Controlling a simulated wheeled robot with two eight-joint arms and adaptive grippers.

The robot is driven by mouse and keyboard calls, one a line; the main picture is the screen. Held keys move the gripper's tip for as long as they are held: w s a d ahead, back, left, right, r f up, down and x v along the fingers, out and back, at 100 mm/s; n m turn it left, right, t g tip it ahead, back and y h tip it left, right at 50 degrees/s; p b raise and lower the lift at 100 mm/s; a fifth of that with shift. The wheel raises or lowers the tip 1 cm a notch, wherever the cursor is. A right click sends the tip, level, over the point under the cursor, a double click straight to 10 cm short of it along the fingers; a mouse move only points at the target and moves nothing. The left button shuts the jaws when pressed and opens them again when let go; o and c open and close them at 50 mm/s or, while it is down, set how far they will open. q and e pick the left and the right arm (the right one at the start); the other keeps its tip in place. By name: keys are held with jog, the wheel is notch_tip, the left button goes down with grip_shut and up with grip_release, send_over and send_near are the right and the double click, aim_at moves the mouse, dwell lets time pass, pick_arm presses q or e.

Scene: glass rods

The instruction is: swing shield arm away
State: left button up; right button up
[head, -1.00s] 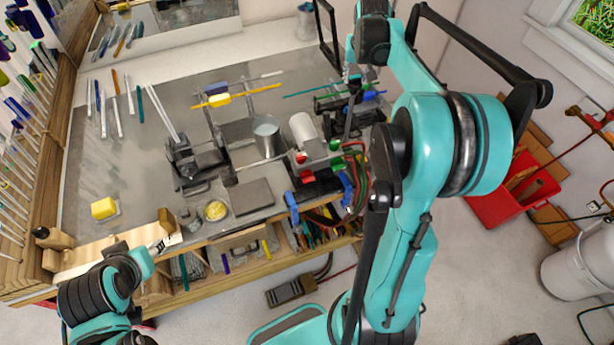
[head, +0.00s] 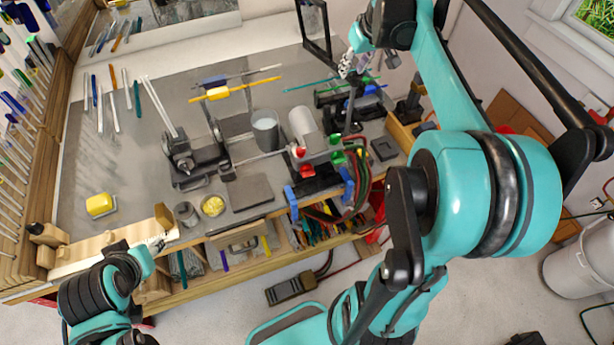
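The shield looks like a dark upright rectangular frame (head: 328,45) at the back of the bench, beside the wall. A dark post stands below my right gripper, but I cannot tell whether it belongs to the shield arm. My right gripper (head: 352,64) is at the back right of the bench, to the right of the frame's lower edge. Its silver fingers are small, and I cannot see whether they touch anything or are closed. My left arm is at the lower left, and its gripper (head: 163,240) is near the bench's front edge, too unclear to read.
A torch with red and green knobs (head: 306,168) and hoses stands at the bench's right. A metal cup (head: 265,132), yellow and green rods on stands, and a yellow block (head: 99,205) are on the bench. Loose rods lie at the back left. The left middle bench is mostly clear.

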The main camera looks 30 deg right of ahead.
jog(key=shift+n+t, duration=0.4)
jog(key=shift+t, duration=0.4)
jog(key=s+a+f+b, duration=0.3)
jog(key=a+f+b, duration=0.2)
jog(key=a+f, duration=0.1)
jog(key=s+a+f+b, duration=0.4)
jog(key=a+f+b, duration=0.1)
jog(key=f, duration=0.3)
jog(key=s+a+f+b, duration=0.3)
jog(key=a+f+b, duration=0.2)
jog(key=a+f, duration=0.2)
jog(key=shift+s+a, duration=0.35)
jog(key=shift+a, duration=0.2)
